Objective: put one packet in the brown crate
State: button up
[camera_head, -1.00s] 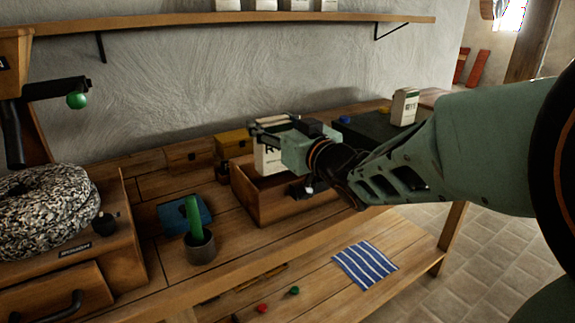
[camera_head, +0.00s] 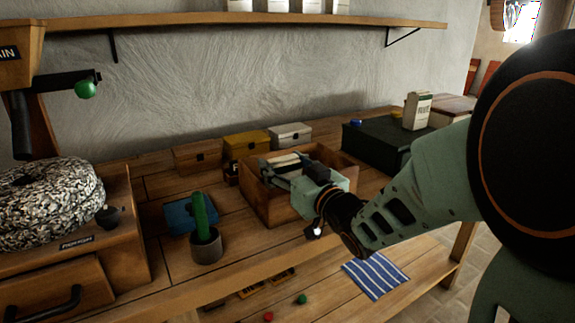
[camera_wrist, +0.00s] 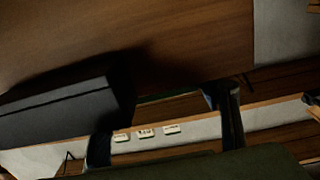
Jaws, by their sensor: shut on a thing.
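The brown crate (camera_head: 268,207) is an open wooden box on the bench, right of centre in the head view. My gripper (camera_head: 290,168) is lowered into its opening and shut on a white packet (camera_head: 284,158). Only a pale strip of that packet shows; the gripper and crate walls hide the rest, and I cannot tell whether it touches the crate floor. In the wrist view my dark fingers (camera_wrist: 165,130) show, but the held packet is not clear. Another white packet (camera_head: 417,111) stands upright on a dark box. Several white packets (camera_head: 280,5) stand on the wall shelf.
The dark box (camera_head: 372,147) is right of the crate. Small brown (camera_head: 197,158), yellow (camera_head: 246,145) and white (camera_head: 290,135) boxes stand behind it. A striped cloth (camera_head: 376,275) lies on the lower shelf.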

jog(key=shift+r, duration=0.1)
jog(key=o, duration=2.1)
jog(key=shift+f, duration=0.2)
jog(key=shift+c, duration=0.2)
jog(key=shift+r, duration=0.1)
